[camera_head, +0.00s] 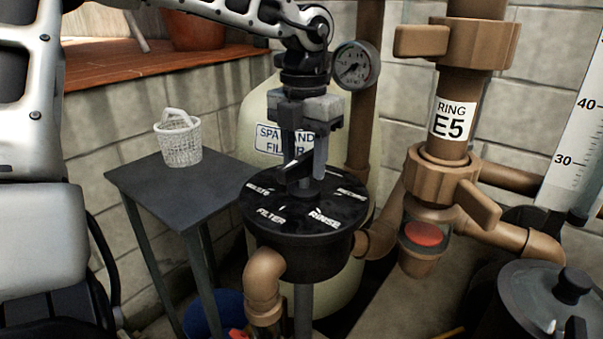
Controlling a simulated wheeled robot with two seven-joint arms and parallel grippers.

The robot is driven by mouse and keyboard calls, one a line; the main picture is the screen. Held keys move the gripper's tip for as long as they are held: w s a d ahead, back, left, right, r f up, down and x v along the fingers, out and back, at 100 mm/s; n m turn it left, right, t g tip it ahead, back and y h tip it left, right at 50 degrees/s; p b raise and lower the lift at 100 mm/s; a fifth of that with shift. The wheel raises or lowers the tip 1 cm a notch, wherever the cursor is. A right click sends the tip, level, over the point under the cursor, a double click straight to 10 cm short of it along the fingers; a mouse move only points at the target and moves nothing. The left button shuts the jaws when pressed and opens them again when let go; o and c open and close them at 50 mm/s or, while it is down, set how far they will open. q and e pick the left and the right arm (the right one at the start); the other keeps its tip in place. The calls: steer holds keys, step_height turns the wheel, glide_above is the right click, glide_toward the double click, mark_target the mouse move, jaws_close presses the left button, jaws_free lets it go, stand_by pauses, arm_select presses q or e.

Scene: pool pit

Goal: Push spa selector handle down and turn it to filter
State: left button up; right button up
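The spa selector (328,230) is a round black valve head with white words on top; FILTER and RINSE read clearly at the front. Its dark handle (292,172) rises from the hub at the middle. My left gripper (305,168) points straight down over the hub, with its fingers on either side of the handle. I cannot tell whether the fingers touch it. The handle's far part is hidden behind the fingers. The cream spa sand filter tank (251,110) stands behind, partly hidden by my arm. My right gripper is not in view.
A pressure gauge (355,64) stands close right of my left wrist. Brown pipes and a valve labelled RING E5 (453,119) fill the right. A dark side table (150,185) with a white basket (180,144) is at left. A black lidded pot (530,300) is at lower right.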

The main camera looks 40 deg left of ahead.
arm_select(q)
steer(key=shift+r, duration=0.1)
stand_by(0.3)
steer(key=shift+r+p, duration=0.5)
steer(key=shift+r, duration=0.1)
step_height(320, 180, up, 6)
steer(key=p, duration=0.4)
steer(key=shift+f, duration=0.1)
